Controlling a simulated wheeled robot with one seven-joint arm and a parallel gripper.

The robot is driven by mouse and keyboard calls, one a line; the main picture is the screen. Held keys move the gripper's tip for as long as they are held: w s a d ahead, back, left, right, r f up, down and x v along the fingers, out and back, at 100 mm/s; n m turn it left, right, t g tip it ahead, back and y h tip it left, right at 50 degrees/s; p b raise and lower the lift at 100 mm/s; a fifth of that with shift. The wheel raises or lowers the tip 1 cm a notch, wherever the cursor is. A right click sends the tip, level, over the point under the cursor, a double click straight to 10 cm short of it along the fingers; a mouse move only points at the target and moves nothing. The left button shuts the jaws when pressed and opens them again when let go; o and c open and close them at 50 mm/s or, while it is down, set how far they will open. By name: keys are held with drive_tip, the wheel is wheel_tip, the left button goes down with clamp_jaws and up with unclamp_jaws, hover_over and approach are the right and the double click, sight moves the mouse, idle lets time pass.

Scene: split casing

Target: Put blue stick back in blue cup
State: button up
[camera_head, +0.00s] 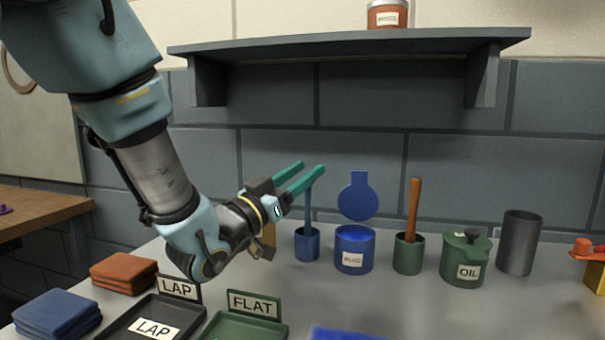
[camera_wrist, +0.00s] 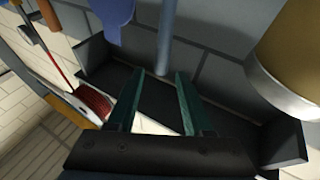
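The blue stick (camera_head: 308,207) stands upright with its lower end inside the small blue cup (camera_head: 307,245) on the grey table. My gripper (camera_head: 306,170) is at the stick's upper end, its two teal fingers pointing up and to the right. In the wrist view the fingers of my gripper (camera_wrist: 159,72) are apart, and the stick (camera_wrist: 166,35) shows between or just beyond their tips, with a gap visible on the left side. Contact with the right finger cannot be told. The stick's foot is hidden in the cup.
Right of the cup stand a blue pot (camera_head: 354,257) with a raised lid, a green cup (camera_head: 408,258) with a brown stick, a green oil pot (camera_head: 465,262) and a grey cylinder (camera_head: 519,243). Labelled trays (camera_head: 240,330) lie in front. A shelf (camera_head: 345,46) hangs above.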

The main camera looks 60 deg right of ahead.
drive_tip(key=b+v, duration=0.3)
drive_tip(key=v, duration=0.8)
drive_tip(key=shift+d+r, duration=0.1)
idle(0.9)
